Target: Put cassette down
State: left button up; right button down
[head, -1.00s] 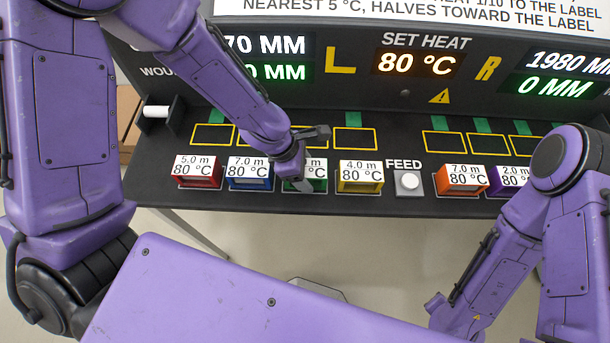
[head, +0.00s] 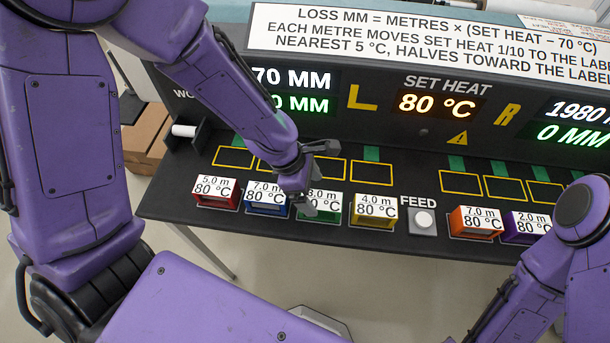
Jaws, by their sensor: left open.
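My left gripper (head: 319,181) is open over the green cassette (head: 331,216), and its near finger covers the left part of that cassette's label. I cannot tell whether it touches the cassette. The green cassette sits in the front row on the dark console (head: 170,200). In the same row stand a red cassette (head: 216,194), a blue one (head: 267,202), a yellow one (head: 375,211), an orange one (head: 475,223) and a purple one (head: 526,228). My right arm is at the lower right; its gripper is out of view.
Empty yellow-outlined slots (head: 372,173) with green strips lie behind the row. A white FEED button (head: 423,221) is between the yellow and orange cassettes. The display panel (head: 440,103) reads SET HEAT 80 °C. A cardboard box (head: 146,138) stands beyond the console's left end.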

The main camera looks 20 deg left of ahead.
pick_arm(q)
jog(key=p+v, duration=0.1)
jog(key=v, duration=0.4)
jog(key=shift+s+a+r, duration=0.1)
jog(key=shift+a+r, duration=0.05)
jog(key=shift+r, duration=0.25)
